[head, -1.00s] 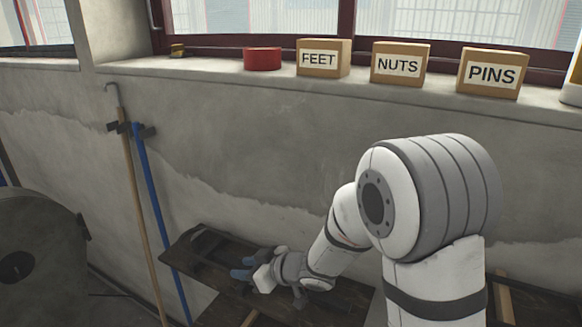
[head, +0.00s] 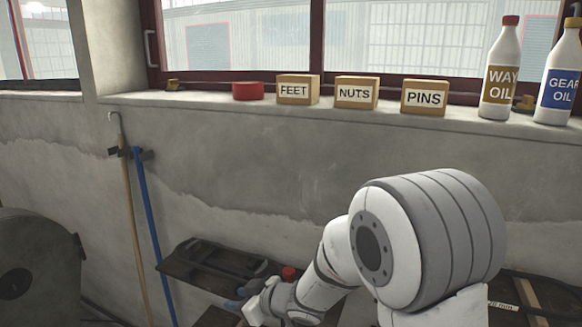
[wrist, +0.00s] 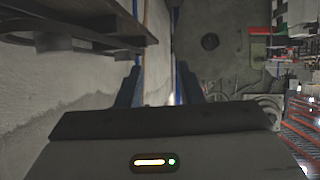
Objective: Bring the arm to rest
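My arm crosses the lower right of the head view, with a large white and grey joint near the camera. My gripper (head: 240,297) is at the arm's far end, low in the picture, in front of a dark wooden board (head: 225,260) by the wall. In the wrist view my gripper (wrist: 158,88) shows two blue fingers spread apart with nothing held between them. Part of the gripper is hidden at the lower edge of the head view.
On the sill (head: 330,109) stand a red tin (head: 248,91), boxes marked FEET (head: 297,90), NUTS (head: 356,93) and PINS (head: 425,98), and two oil bottles (head: 500,75). A blue pole (head: 152,225) leans left of the gripper. A small red-topped thing (head: 289,273) is close behind the arm.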

